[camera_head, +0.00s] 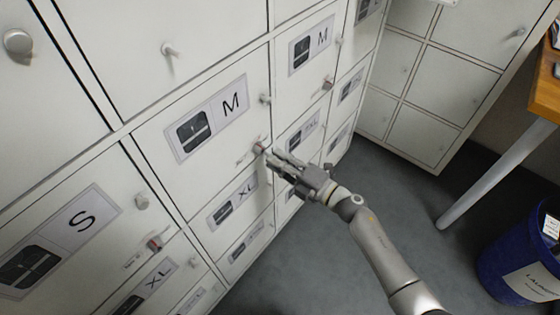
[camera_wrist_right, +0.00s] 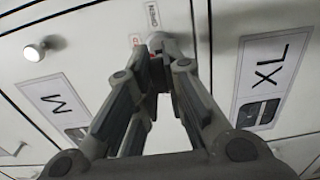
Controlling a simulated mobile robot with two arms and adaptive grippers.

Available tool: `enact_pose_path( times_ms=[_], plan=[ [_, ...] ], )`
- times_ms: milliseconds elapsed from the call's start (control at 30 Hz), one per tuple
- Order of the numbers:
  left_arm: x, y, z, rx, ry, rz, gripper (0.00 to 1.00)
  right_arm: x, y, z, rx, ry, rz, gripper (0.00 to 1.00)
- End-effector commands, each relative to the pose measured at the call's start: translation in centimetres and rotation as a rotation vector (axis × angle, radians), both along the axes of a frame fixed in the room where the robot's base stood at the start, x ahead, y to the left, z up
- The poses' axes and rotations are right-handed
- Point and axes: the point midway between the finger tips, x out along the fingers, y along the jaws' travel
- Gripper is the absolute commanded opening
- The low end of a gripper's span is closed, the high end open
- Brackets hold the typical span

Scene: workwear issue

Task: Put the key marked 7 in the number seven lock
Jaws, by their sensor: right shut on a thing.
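My right gripper (camera_head: 271,154) reaches in from the right to the lock (camera_head: 258,147) on the M door in the middle of the locker wall. In the right wrist view its fingers (camera_wrist_right: 155,72) close together at the round grey lock (camera_wrist_right: 165,42). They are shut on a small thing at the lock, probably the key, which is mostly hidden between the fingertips. I cannot read a 7 on it, nor tell how deep it sits in the lock. Small red marks show beside the lock. My left gripper is not in view.
White lockers with labels S, M and XL and several round knobs fill the left. Another lock with a red part (camera_head: 154,243) is on the S door. A wooden table (camera_head: 546,92) and a blue laundry bin (camera_head: 502,262) stand at the right. Grey floor (camera_head: 330,262) is clear between.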

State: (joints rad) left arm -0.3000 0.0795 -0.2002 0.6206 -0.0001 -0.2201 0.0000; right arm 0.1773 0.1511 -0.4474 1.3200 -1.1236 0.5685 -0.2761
Motion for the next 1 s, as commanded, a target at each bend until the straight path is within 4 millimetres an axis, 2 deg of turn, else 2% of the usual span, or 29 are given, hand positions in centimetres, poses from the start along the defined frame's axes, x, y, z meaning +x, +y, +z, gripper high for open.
enact_pose_path(
  times_ms=[1000],
  plan=[
    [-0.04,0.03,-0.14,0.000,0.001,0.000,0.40,0.35,0.51,0.02,0.000,0.000,0.000,0.00]
  ],
)
